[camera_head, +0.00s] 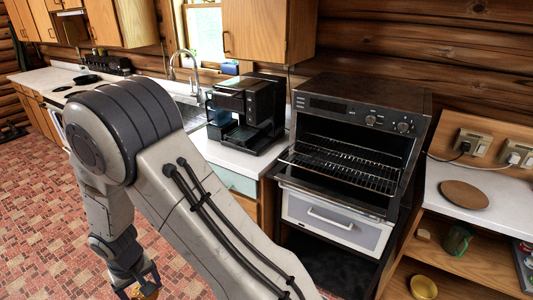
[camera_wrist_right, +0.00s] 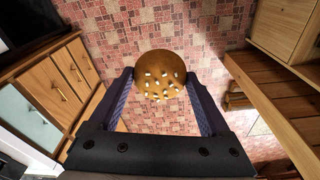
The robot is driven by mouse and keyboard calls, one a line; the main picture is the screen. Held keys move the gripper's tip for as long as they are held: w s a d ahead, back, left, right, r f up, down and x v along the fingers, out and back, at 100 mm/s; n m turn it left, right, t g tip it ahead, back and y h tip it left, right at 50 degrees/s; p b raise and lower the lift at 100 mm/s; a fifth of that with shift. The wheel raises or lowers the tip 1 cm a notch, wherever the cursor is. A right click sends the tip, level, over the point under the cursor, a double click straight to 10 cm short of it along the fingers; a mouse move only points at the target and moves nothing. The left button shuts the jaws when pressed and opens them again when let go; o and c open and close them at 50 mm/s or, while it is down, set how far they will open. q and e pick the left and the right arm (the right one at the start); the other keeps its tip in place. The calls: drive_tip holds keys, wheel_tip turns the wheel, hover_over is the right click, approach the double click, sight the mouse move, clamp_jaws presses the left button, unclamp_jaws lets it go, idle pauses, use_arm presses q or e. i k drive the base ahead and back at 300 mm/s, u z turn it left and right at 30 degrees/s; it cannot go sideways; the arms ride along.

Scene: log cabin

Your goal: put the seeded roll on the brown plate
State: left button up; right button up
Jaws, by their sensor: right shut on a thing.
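The seeded roll (camera_wrist_right: 160,68) is round and golden brown with pale seeds on top. In the right wrist view it sits between the fingers of my right gripper (camera_wrist_right: 160,98), which is shut on it, with the floor below. In the head view the right gripper (camera_head: 138,284) hangs at the bottom left, and the roll (camera_head: 146,293) shows only in part at the picture's lower edge. The brown plate (camera_head: 464,194) is a flat round disc on the white counter at the far right, well away from the gripper, and bare. My left gripper is not in view.
An open oven (camera_head: 350,150) with a pulled-out rack stands between the coffee machine (camera_head: 246,112) and the plate's counter (camera_head: 437,190). Wall sockets (camera_head: 474,144) with plugs and cords are behind the plate. A shelf below holds a green cup (camera_head: 457,240) and a yellow bowl (camera_head: 423,287).

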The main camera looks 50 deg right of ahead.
sight(463, 195)
drive_tip(key=z, duration=2.1)
drive_tip(key=i, duration=1.5)
drive_tip(key=z, duration=0.05)
